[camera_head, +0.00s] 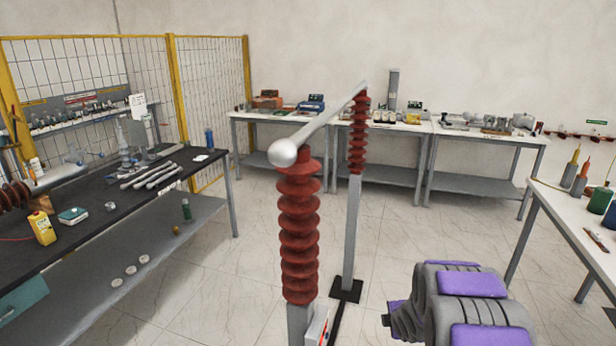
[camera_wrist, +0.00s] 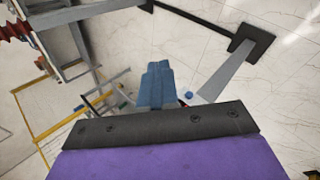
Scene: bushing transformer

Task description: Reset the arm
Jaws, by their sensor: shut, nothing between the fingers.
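My arm, grey with purple pads, is folded low at the right of the head view. In the wrist view, my gripper (camera_wrist: 155,85) shows as two blue-grey fingers close together beyond a black bar and purple housing. The fingers are shut, with nothing seen between them. The bushing transformer stands in the middle of the head view. It has a near red ribbed insulator (camera_head: 299,240), a far one (camera_head: 358,135) and a silver bar (camera_head: 325,125) across their tops. My arm is to the right of it and apart from it.
A dark bench (camera_head: 95,213) with bottles and rods stands at the left, before a yellow-framed fence (camera_head: 210,95). White tables (camera_head: 400,125) with equipment line the back wall. Another white table (camera_head: 570,212) is at the right. The floor (camera_head: 440,230) between them is clear.

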